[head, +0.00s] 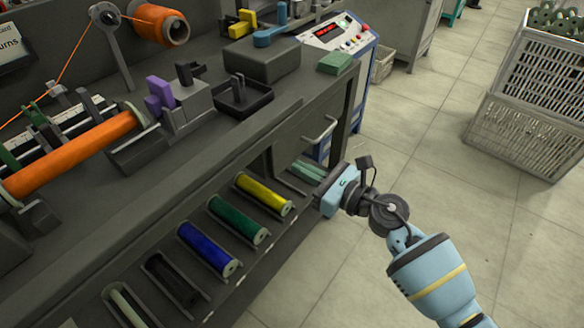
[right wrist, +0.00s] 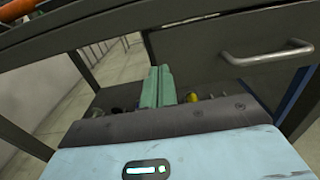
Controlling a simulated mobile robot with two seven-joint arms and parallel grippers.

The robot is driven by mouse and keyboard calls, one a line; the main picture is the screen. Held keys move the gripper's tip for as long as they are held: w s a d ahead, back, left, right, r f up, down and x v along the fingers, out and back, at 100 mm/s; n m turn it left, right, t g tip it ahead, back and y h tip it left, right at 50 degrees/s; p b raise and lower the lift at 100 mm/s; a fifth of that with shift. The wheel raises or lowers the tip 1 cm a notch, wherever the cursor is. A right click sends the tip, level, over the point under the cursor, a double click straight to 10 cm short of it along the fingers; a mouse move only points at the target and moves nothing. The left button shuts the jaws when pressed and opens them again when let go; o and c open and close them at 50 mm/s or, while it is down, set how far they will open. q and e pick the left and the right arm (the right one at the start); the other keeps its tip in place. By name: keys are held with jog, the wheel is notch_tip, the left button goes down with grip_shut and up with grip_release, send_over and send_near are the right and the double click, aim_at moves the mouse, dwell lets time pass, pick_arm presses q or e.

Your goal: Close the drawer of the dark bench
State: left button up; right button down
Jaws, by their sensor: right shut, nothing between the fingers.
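The dark bench (head: 215,145) fills the left of the head view. Its drawer (right wrist: 205,50) has a dark front with a pale bar handle (right wrist: 265,58), under the bench top at the right end. The handle also shows in the head view (head: 321,131). My right gripper (head: 301,171) is low, below and left of the handle. Its green fingers (right wrist: 157,87) are together and empty, apart from the handle. My left gripper is not in view.
Several bobbins, including yellow (head: 264,194), green (head: 238,219) and blue (head: 208,249), lie in slanted holders along the bench front. A blue-and-white control cabinet (head: 345,45) stands behind the bench end. Grey crates (head: 525,130) stand at right. The floor between is clear.

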jog(key=v, duration=0.9)
jog(key=shift+d, duration=0.15)
jog(key=shift+f, duration=0.15)
